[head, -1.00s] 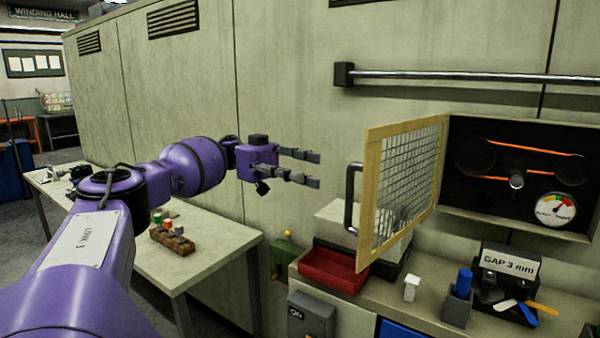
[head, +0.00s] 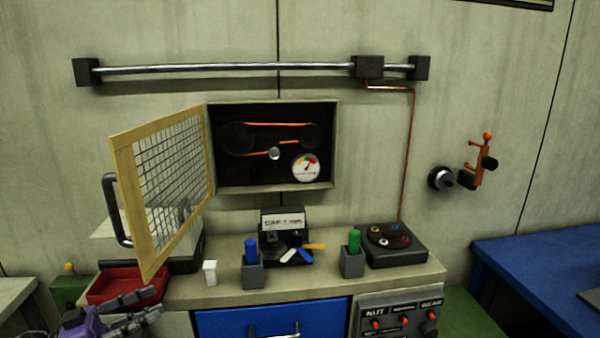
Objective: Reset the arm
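My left gripper (head: 152,303), purple with dark grey fingers, is at the lower left of the head view. Its two fingers are apart with nothing between them. It shows in front of the red tray (head: 112,284) and the left end of the bench. Most of my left arm is outside the picture. My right gripper and arm are not in view.
A yellow-framed mesh door (head: 128,190) stands swung open left of the wall box (head: 333,150) with orange belts and a gauge. The bench (head: 420,282) holds a white block, blue and green pegs in holders, and a round dial unit. A steel rail (head: 220,69) runs above.

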